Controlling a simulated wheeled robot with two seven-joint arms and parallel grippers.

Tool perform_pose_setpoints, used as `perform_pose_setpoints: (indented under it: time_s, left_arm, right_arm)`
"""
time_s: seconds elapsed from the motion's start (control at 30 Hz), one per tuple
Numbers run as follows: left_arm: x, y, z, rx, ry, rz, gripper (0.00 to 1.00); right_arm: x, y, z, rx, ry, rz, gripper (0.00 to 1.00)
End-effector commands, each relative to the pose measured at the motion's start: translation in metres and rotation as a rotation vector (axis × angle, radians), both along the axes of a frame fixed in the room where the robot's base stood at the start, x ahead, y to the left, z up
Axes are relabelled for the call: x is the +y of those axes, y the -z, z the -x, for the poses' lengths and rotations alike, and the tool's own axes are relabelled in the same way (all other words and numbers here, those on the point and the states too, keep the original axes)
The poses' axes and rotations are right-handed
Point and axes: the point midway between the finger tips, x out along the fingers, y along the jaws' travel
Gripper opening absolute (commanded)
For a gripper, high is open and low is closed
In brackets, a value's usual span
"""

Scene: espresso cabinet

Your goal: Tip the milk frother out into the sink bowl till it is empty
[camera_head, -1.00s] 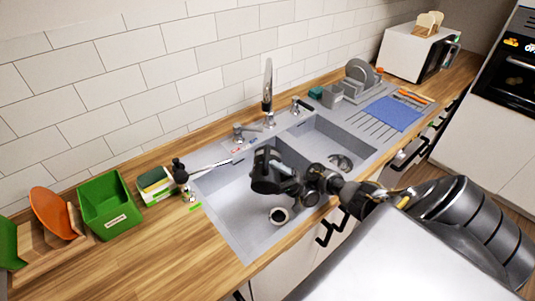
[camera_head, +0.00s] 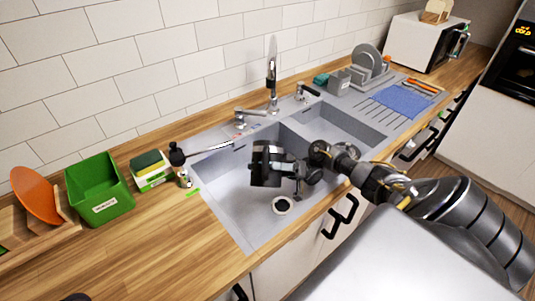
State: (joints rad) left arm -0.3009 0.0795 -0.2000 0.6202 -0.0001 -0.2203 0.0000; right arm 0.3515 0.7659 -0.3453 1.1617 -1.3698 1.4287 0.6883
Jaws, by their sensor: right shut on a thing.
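The milk frother (camera_head: 263,165) is a dark, roughly cylindrical vessel held over the left bowl of the sink. My right gripper (camera_head: 286,169) is shut on it from its right side. It looks tilted, but I cannot tell which way its mouth faces or whether anything is inside. No stream of liquid shows below it. The grey sink bowl (camera_head: 236,204) lies beneath, with its round drain (camera_head: 281,206) visible just below and right of the frother. My left gripper is not in view.
A chrome tap (camera_head: 271,75) stands behind the sink. A long-handled brush (camera_head: 208,152) lies across the bowl's left rim, beside a sponge holder (camera_head: 153,172) and a green bin (camera_head: 99,189). A drainer with a dish rack (camera_head: 366,68) and blue cloth (camera_head: 404,98) is at right.

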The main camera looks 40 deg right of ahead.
Motion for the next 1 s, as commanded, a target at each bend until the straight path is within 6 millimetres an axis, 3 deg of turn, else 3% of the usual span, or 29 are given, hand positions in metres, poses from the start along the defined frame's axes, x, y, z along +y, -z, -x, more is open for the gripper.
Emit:
perform_pose_setpoints:
  time_s: [0.03,0.5,0.63,0.83,1.0]
  left_arm:
    - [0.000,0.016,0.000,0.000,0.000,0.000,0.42]
    - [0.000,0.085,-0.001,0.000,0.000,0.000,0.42]
    - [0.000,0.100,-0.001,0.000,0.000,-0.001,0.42]
    - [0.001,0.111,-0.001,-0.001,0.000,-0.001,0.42]
    - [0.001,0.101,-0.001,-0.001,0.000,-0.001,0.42]
  right_arm:
    - [-0.001,0.010,-0.001,-0.029,0.000,0.025,0.39]
    - [0.001,0.058,0.001,-0.188,0.001,0.180,0.39]
    - [0.010,0.070,0.011,-0.333,-0.001,0.322,0.39]
    - [0.020,0.082,0.020,-0.515,0.001,0.500,0.39]
    - [0.024,0.073,0.024,-0.607,0.004,0.588,0.39]
